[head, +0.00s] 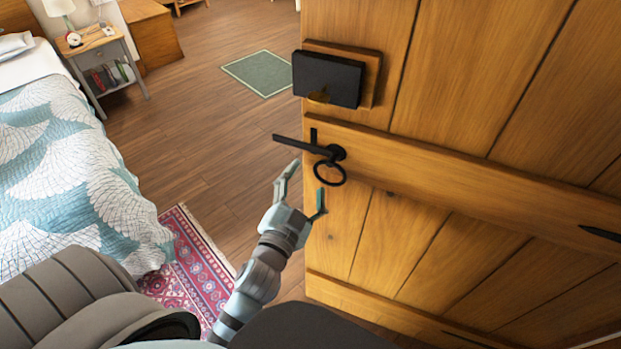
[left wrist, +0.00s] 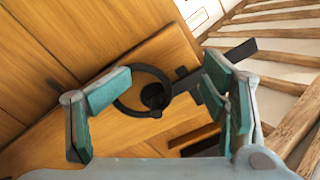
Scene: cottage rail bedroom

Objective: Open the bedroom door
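The plank wooden door (head: 400,225) fills the right of the head view. Its free left edge stands clear, with bedroom floor visible past it. A black lever handle (head: 302,145) points left near that edge, with a black ring (head: 330,173) hanging at its pivot. My left gripper (head: 303,187) is open and empty, just below and left of the ring. In the left wrist view, the ring (left wrist: 118,100) and lever (left wrist: 230,60) appear between and behind the open fingers of the gripper (left wrist: 165,88). Contact cannot be made out. My right gripper is not in view.
A black lock box (head: 327,78) sits above the handle. A bed (head: 70,165) stands at left, beside a pink patterned rug (head: 197,270). A nightstand (head: 105,55) and a green mat (head: 258,73) are farther back.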

